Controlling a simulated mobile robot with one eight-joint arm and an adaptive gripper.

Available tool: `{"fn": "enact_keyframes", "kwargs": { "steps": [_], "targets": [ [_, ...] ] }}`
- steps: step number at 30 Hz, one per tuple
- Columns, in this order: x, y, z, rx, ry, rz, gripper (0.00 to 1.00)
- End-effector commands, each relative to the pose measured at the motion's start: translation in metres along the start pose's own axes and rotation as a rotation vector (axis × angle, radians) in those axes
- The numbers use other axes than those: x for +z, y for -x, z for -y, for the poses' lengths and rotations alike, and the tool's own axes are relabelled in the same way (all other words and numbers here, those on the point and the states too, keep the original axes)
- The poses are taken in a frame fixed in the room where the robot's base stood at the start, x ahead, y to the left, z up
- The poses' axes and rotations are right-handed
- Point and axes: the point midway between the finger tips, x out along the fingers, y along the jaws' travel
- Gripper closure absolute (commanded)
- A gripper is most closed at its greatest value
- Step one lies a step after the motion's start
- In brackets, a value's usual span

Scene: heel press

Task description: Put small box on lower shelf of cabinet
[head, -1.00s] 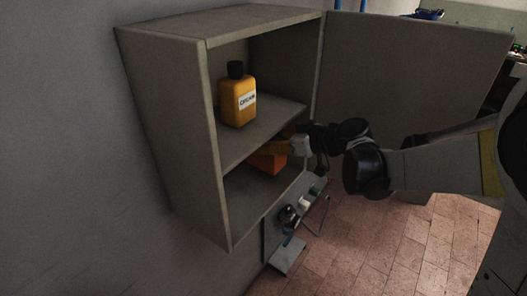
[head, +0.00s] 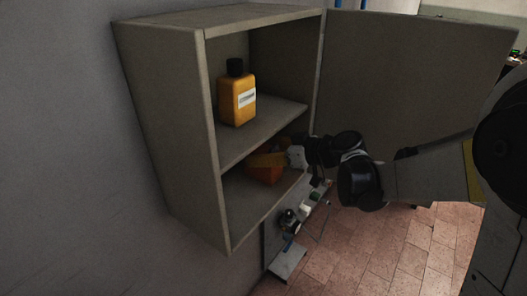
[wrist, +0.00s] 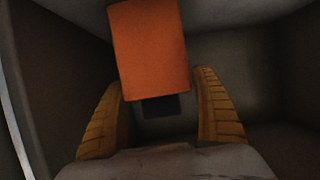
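The small orange box (head: 264,175) is in the lower compartment of the cabinet (head: 170,120), low over or on the lower shelf (head: 250,208); I cannot tell if it rests fully. My gripper (head: 268,158) reaches in from the right, with its yellow fingers at the box's upper part. In the wrist view the box (wrist: 150,50) lies between and beyond the spread fingers (wrist: 162,80). The left fingertip is close to the box edge, and a gap shows between the right finger and the box. The gripper looks open. The fingers hide part of the box in the head view.
A yellow bottle (head: 237,95) with a black cap stands on the upper shelf (head: 262,132). The open cabinet door (head: 415,85) is behind my arm. Small items (head: 290,218) sit on a ledge below the cabinet. Tiled floor (head: 370,245) is clear at lower right.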

Motion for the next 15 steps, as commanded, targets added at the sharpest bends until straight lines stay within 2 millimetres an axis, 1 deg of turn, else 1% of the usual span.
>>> {"fn": "enact_keyframes", "kwargs": {
  "steps": [5,8,11,15],
  "targets": [
    [0.0,0.0,0.0,0.0,0.0,0.0,0.22],
    [-0.004,0.002,0.0,0.0,0.0,0.0,0.22],
    [-0.005,0.015,-0.001,0.002,-0.002,0.0,0.22],
    [-0.006,0.046,-0.001,0.003,-0.002,0.0,0.22]
  ]
}}
